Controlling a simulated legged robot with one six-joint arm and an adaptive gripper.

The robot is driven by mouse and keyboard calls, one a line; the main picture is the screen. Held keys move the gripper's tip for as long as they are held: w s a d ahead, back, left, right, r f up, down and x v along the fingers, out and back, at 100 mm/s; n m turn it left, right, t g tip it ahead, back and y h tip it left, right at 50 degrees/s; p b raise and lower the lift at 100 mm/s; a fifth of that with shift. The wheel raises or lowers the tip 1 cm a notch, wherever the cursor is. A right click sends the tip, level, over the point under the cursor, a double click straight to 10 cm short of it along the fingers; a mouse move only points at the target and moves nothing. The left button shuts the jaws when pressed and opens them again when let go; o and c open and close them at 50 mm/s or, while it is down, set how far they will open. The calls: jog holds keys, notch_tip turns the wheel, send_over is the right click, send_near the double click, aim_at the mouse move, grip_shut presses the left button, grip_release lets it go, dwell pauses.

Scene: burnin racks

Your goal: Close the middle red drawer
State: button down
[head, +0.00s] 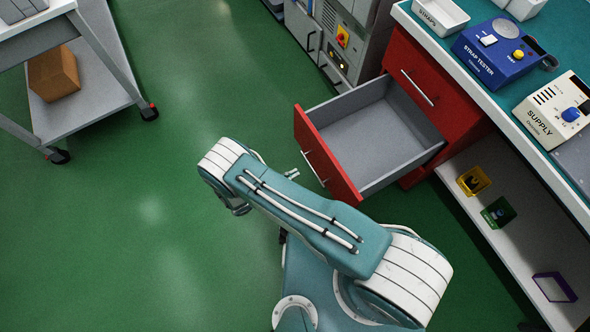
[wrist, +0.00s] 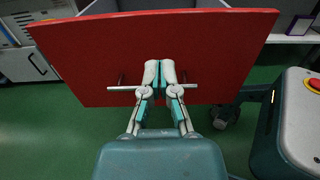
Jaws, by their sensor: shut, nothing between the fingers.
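The middle red drawer (head: 330,155) stands pulled far out of the red cabinet (head: 440,75), its grey inside empty. Its red front also fills the upper part of the wrist view (wrist: 225,50). A metal bar handle (wrist: 118,89) crosses that front low down. My gripper (wrist: 159,72) is shut and empty, its fingertips in front of the drawer front at the middle of the handle. I cannot tell whether they touch the front or the bar. In the head view my arm hides most of the gripper.
A closed red drawer (head: 422,72) sits above the open one. The bench (head: 470,52) holds a blue strap tester (head: 497,48) and a supply box (head: 550,112). Small bins stand on the shelf below. A cart (head: 85,100) with a cardboard box (head: 53,74) stands left. Green floor between is clear.

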aim_at(327, 156)
jog(key=x, duration=1.1)
jog(key=shift+a, duration=0.1)
jog(key=shift+w, duration=0.1)
